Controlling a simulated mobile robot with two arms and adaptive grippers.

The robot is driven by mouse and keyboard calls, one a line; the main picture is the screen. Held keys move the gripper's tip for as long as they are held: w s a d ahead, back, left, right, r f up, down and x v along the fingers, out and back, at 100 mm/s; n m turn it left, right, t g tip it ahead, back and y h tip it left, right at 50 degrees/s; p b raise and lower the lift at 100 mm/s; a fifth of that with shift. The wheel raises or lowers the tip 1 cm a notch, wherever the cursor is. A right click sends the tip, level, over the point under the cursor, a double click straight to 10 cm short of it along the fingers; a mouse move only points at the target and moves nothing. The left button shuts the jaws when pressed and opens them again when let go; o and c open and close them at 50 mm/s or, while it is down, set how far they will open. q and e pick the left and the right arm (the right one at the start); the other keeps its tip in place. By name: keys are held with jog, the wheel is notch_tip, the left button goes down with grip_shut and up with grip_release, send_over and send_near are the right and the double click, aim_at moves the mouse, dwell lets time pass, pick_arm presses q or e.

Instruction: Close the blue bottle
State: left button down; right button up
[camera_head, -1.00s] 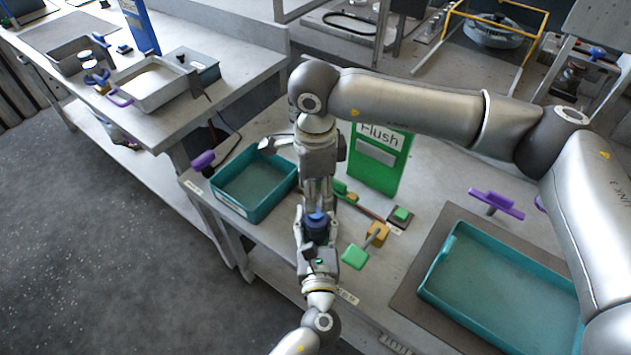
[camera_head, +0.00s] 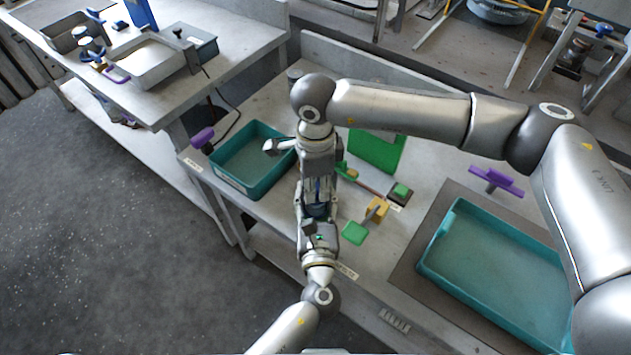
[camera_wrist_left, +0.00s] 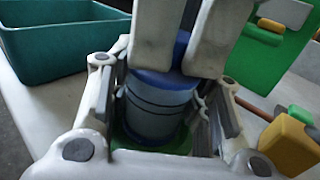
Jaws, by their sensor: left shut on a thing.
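The blue bottle (camera_wrist_left: 155,112) stands upright with a translucent blue body and a darker blue cap (camera_wrist_left: 160,80) at its top. My left gripper (camera_head: 318,212) has its fingers around the bottle body from the front, shut on it. My right gripper (camera_head: 319,186) points straight down from above at the cap. In the left wrist view its two fingers are apart, with blue showing between them, and they cover much of the cap. Whether they press on the cap, and whether the cap is seated, cannot be told. In the head view the grippers mostly hide the bottle.
A teal tray (camera_head: 285,181) stands left of the grippers and a larger teal tray (camera_head: 425,265) lies at the right. A green block (camera_head: 354,233) and a yellow block (camera_head: 377,208) are close on the right. A green sign (camera_head: 378,155) stands behind.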

grip_shut()
jog(key=o, duration=0.7)
grip_release()
jog(key=shift+r, duration=0.1)
notch_tip(320, 180, up, 12)
pick_arm(q)
jog(key=c, duration=0.7)
grip_release()
